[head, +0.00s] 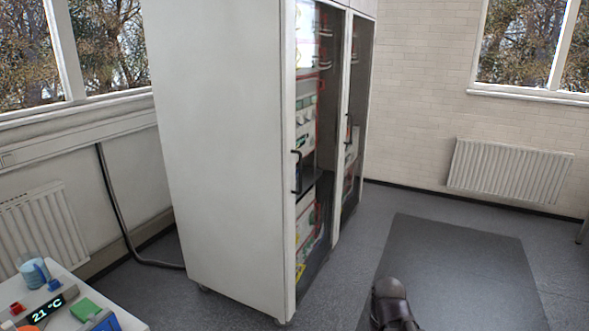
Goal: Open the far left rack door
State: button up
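A tall white rack cabinet (225,150) stands in the middle of the head view, its plain side panel facing me. Its front faces right and is seen at a steep angle. The left glazed door (318,170) has a black vertical handle (296,172) near its left edge and looks shut. A second glazed door (355,120) stands beyond it, with its own dark handle (348,130), and also looks shut. Instruments and red cables show behind the glass.
A small white table (70,312) with a 21 °C display and a mug is at the lower left. A dark floor mat (455,270) lies right of the rack. Radiators (510,172) line the walls. Floor before the doors looks clear. A dark rounded part shows at the bottom.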

aim_at(288, 34)
jog(key=i, duration=0.85)
jog(key=z, duration=0.05)
